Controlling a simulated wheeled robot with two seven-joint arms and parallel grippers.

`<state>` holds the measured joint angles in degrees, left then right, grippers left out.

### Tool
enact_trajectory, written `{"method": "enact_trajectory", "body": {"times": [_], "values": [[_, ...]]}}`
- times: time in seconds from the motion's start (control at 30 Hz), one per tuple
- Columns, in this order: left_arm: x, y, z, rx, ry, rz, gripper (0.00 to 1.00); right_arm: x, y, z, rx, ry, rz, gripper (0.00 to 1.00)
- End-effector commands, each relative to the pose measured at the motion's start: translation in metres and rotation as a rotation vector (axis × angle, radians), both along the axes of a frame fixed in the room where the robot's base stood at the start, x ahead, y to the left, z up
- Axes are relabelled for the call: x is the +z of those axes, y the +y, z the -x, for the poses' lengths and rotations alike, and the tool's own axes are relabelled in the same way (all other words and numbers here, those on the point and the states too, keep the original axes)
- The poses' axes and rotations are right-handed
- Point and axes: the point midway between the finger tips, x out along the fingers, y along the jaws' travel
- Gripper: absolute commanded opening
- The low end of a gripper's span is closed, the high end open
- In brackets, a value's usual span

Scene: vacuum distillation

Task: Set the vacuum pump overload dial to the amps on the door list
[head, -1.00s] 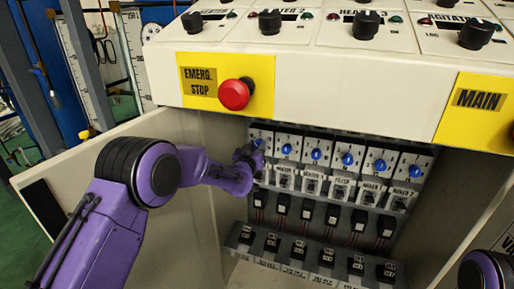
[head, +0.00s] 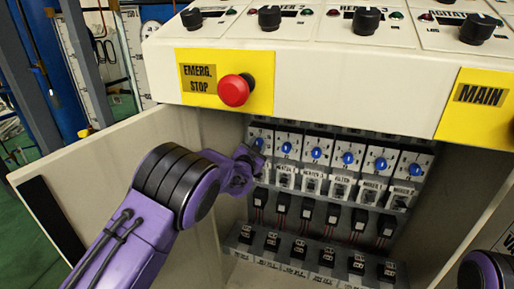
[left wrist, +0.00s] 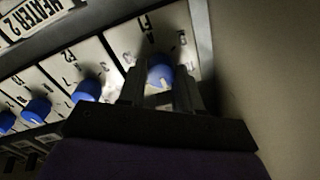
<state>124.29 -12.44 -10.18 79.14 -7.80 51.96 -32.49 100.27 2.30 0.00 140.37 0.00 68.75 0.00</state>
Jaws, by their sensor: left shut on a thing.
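My left gripper (head: 250,158) is at the leftmost overload unit in the top row inside the open cabinet. In the left wrist view its two fingers (left wrist: 159,84) are shut on the sides of a blue dial (left wrist: 160,72) with a pale pointer mark. The dial sits on a white plate with printed scale figures, too dark to read fully. In the head view a bit of blue of this dial (head: 259,142) shows beside the gripper. Its name label is hidden. No readable door list shows. My right gripper is out of view.
Several more blue dials, such as the neighbouring one (head: 286,148), stand in a row to the right. Breakers (head: 272,241) line the bottom. The open door (head: 90,165) is at left. A red emergency stop (head: 234,91) is above.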

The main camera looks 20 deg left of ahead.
Motion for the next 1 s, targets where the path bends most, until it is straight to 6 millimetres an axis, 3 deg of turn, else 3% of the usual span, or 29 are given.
{"method": "enact_trajectory", "body": {"times": [0.67, 0.7, 0.77, 1.0], "values": [[-0.001, 0.0, 0.0003, 0.0, 0.0, -0.067, 0.03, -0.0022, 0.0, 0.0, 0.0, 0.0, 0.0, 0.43], [-0.001, 0.0, 0.0003, 0.0, 0.0, -0.067, 0.4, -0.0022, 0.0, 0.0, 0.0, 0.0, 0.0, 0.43], [-0.001, 0.0001, 0.0003, 0.0, 0.0, -0.067, 0.59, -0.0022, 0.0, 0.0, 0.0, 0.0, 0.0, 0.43], [-0.0006, 0.0, 0.0002, 0.0, -0.001, -0.066, 0.59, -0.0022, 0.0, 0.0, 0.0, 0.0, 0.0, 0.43]]}}
